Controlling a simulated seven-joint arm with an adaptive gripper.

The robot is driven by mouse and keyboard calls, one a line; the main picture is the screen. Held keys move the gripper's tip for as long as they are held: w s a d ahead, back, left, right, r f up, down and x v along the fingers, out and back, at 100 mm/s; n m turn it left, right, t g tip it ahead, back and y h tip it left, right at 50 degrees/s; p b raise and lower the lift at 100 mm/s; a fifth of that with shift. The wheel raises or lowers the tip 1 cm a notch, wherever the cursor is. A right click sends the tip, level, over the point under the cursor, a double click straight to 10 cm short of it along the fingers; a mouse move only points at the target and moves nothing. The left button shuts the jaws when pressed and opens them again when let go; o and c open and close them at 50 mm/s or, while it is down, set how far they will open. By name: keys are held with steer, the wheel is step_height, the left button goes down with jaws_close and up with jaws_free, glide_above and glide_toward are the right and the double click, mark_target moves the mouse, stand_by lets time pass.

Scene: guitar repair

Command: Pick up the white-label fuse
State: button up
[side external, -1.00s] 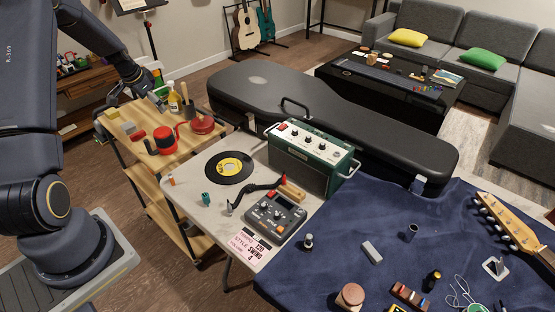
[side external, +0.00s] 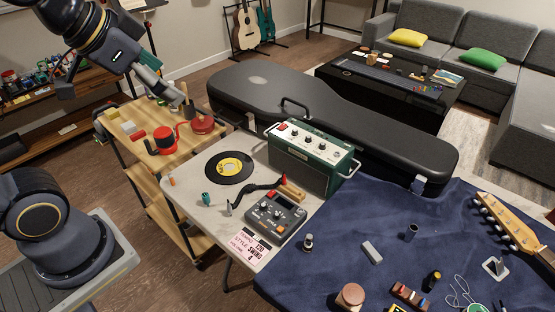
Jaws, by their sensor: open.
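My gripper (side external: 120,94) is in the upper left of the side external view, raised near the wooden cart. Its dark fingers are spread apart, and I see nothing held between them. I cannot make out a white label on any fuse at this size. Several small pieces lie on the blue cloth: a small dark and silver piece (side external: 308,243), a dark cylinder (side external: 412,232) and a black piece with a yellow band (side external: 432,280). I cannot tell if one of them is the fuse. My gripper is far to the left of all of them.
The wooden cart (side external: 137,152) carries a red-and-black item and small blocks. On the pale table stand a green amplifier (side external: 320,163), a record (side external: 229,168) and a pedal box (side external: 274,219). A black guitar case (side external: 350,115) lies behind. A guitar headstock (side external: 508,224) lies on the blue cloth (side external: 345,215).

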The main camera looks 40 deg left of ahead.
steer(key=s+f+n+g, duration=0.2)
steer(key=s+f+n, duration=0.1)
steer(key=s+f, duration=0.2)
steer(key=shift+a+n, duration=0.2)
steer(key=shift+n, duration=0.1)
steer(key=c, duration=1.5)
